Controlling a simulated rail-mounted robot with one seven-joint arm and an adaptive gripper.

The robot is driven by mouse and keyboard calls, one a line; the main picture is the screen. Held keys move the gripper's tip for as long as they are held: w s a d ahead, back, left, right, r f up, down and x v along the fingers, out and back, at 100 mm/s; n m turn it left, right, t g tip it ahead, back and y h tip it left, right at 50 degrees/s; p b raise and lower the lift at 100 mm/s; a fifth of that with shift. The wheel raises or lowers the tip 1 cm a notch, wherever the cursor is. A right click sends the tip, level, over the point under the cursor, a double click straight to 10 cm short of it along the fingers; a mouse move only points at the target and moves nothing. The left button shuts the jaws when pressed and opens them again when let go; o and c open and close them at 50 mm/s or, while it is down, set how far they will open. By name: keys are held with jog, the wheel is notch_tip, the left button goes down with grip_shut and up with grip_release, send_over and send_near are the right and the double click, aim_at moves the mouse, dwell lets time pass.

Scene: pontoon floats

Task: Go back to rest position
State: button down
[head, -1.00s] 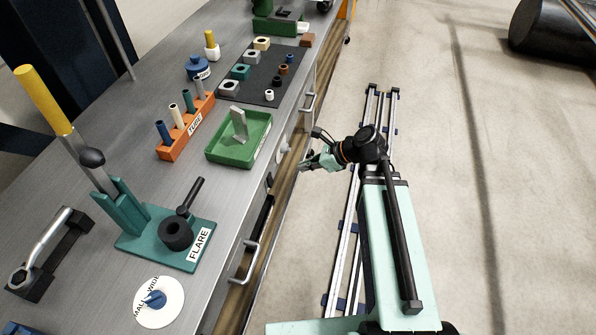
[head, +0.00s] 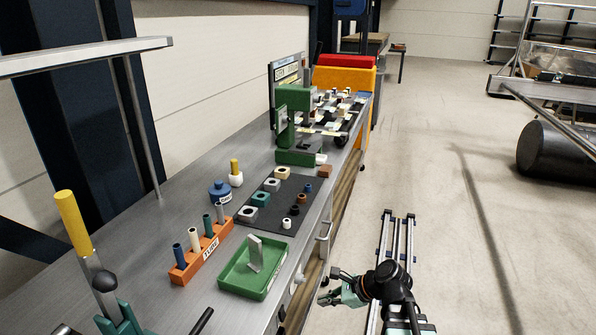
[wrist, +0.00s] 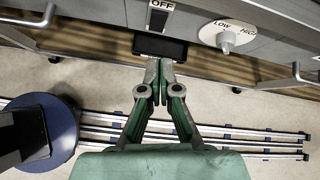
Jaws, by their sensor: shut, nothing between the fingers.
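My gripper (head: 328,298) is beside the front of the long grey workbench (head: 140,262), off its edge and over the aisle floor. In the wrist view my gripper (wrist: 163,98) is shut with nothing between its fingers. Its tips point toward the bench front, close to a black switch (wrist: 160,46) under an OFF label and left of a white LOW/HIGH knob (wrist: 227,40). I cannot tell whether the tips touch the bench front. My arm is folded low above the rails (head: 398,240).
On the bench stand a green tray (head: 235,285) holding a grey block, an orange tube rack (head: 180,275), a dark mat (head: 270,207) with several small parts, and a green machine (head: 298,158). Bar handles (wrist: 297,76) stick out of the bench front.

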jog(key=s+d+f+n+g+h, duration=0.25)
jog(key=s+f+n, duration=0.4)
jog(key=f, duration=0.55)
jog(key=s+d+f+n+g+h, duration=0.2)
jog(key=s+d+f+n+h, duration=0.15)
jog(key=s+f+n, duration=0.55)
jog(key=s+d+f+n+g+h, duration=0.1)
jog(key=s+f+g, duration=0.1)
jog(key=s+f, duration=0.6)
jog(key=s+d+f+n+g+h, duration=0.1)
jog(key=s+f+n+g, duration=0.1)
jog(key=s+f, duration=0.6)
jog(key=s+g, duration=0.1)
jog(key=s, duration=0.4)
jog(key=shift+f+g+h, duration=0.3)
jog(key=shift+g+h, duration=0.05)
jog(key=shift+h, duration=0.05)
jog(key=shift+n, duration=0.25)
